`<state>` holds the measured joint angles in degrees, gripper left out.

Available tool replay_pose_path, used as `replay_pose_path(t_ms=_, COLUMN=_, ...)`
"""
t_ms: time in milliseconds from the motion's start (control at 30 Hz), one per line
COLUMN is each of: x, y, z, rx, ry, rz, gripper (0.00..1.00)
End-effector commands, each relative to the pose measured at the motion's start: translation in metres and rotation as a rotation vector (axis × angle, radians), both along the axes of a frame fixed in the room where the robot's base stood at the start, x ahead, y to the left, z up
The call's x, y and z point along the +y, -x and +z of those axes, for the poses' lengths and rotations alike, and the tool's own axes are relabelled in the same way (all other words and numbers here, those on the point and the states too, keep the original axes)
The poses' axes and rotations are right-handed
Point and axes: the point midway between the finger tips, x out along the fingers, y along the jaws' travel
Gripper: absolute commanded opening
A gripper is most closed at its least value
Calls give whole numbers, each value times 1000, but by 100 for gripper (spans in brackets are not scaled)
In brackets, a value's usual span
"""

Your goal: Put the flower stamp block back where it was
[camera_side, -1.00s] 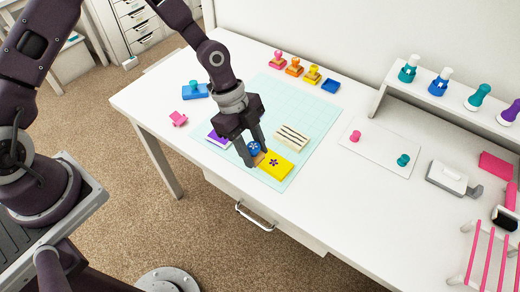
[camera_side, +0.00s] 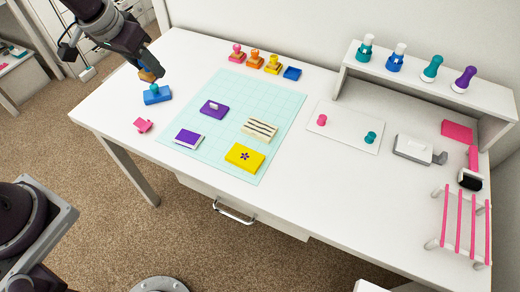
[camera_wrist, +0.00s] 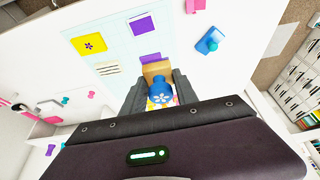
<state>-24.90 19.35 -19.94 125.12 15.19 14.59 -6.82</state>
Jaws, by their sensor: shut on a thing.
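My gripper (camera_side: 149,66) is shut on the flower stamp block (camera_side: 147,75), high at the left back of the desk in the side view. In the wrist view, the stamp block shows a blue knob with a white flower (camera_wrist: 160,93) and a tan wooden base (camera_wrist: 156,69) between my gripper's fingers (camera_wrist: 160,84). In the side view its knob is mostly hidden by the fingers. A yellow block with a purple flower print (camera_side: 244,158) lies on the light green mat (camera_side: 262,100).
A blue block with a teal knob (camera_side: 157,94) stands just below the held stamp in the side view. A pink piece (camera_side: 143,125) lies nearer the front. Purple pieces (camera_side: 214,109) lie on the mat.

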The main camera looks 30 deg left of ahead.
Motion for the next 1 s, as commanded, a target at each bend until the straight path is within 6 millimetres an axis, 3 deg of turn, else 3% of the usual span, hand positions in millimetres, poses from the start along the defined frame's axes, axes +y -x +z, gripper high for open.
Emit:
replay_pose_path(t_ms=133, x=-20, y=-11, z=-6, rx=3, ry=2, rz=-78, gripper=0)
replay_pose_path(t_ms=267, x=-65, y=-32, z=-18, rx=7, ry=5, rz=-247, gripper=0)
replay_pose_path(t_ms=367, x=-111, y=-46, z=-32, rx=8, ry=6, rz=-403, gripper=0)
replay_pose_path(t_ms=500, x=-192, y=-54, z=-59, rx=10, ry=7, rz=-654, gripper=0)
replay_pose_path(t_ms=600, x=-254, y=-48, z=-82, rx=10, ry=10, rz=-837, gripper=0)
replay_pose_path(t_ms=733, x=-319, y=-31, z=-110, rx=7, ry=10, rz=-1025, gripper=0)
replay_pose_path(t_ms=833, x=-350, y=-18, z=-124, rx=5, ry=8, rz=-1118, gripper=0)
replay_pose_path(t_ms=1000, x=-369, y=-8, z=-145, rx=6, ry=8, rz=-1177, gripper=0)
